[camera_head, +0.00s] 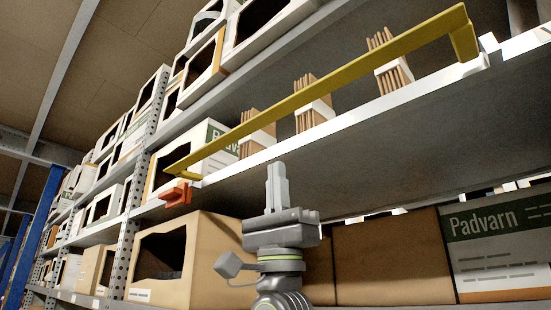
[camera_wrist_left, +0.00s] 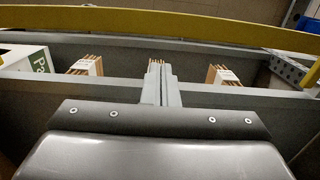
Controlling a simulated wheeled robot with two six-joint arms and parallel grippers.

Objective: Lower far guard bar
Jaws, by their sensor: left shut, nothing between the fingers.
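A yellow guard bar (camera_head: 340,87) slants across the front of the upper shelf in the head view, with bent ends at both sides. In the left wrist view the yellow bar (camera_wrist_left: 160,21) crosses the top of the picture. An orange-red bracket (camera_head: 176,194) sits at the bar's left end. My left gripper (camera_head: 277,172) points up with its fingers together, empty, in front of the shelf edge and below the bar. The fingers (camera_wrist_left: 160,80) also show in the left wrist view, apart from the bar in the picture. My right gripper is not in view.
Bundles of thin brown boards (camera_head: 312,103) with white bands stand on the shelf behind the bar. The white shelf edge (camera_head: 350,119) runs below it. Cardboard boxes (camera_head: 390,262) fill the lower level. A perforated upright (camera_head: 130,215) stands at the left.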

